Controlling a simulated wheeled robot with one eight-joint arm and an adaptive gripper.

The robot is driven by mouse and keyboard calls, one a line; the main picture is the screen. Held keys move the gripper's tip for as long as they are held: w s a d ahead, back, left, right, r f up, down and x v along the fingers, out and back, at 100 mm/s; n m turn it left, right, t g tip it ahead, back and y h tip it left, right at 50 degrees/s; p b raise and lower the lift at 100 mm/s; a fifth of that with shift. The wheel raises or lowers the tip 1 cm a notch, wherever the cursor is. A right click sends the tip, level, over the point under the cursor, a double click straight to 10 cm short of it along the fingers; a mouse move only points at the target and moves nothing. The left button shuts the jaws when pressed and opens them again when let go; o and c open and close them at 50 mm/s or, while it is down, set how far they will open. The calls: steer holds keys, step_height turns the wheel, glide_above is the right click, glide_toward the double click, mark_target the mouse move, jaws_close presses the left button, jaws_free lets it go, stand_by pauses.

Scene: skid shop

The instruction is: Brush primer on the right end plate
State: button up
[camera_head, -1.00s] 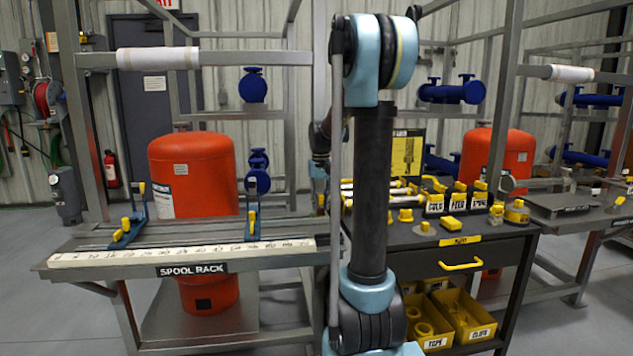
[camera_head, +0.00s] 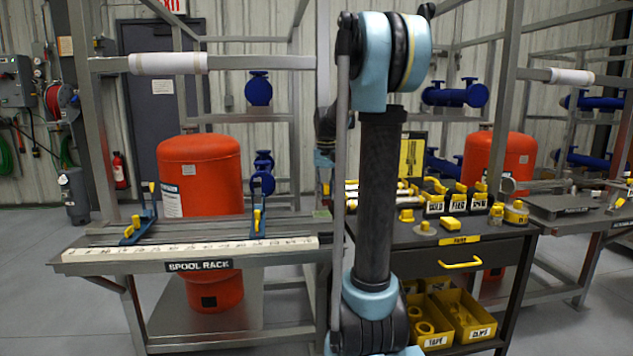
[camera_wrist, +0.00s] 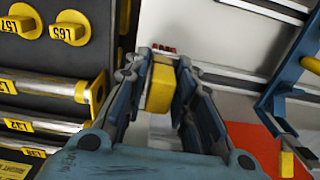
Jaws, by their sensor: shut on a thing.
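In the wrist view my gripper (camera_wrist: 162,62) is shut on a yellow block-shaped thing (camera_wrist: 160,88), which may be the handle of a brush. Its far end is mostly hidden, with a small red and dark bit beyond the fingertips. I cannot pick out the right end plate for certain in either view.
Two blue clamps with yellow handles, a left one (camera_head: 140,225) and a right one (camera_head: 258,215), stand on the rack; a blue clamp (camera_wrist: 285,85) shows at right in the wrist view. An orange tank (camera_head: 200,175) stands behind the rack.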

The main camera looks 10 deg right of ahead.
steer(key=shift+r, duration=1.4)
steer(key=shift+w, duration=0.1)
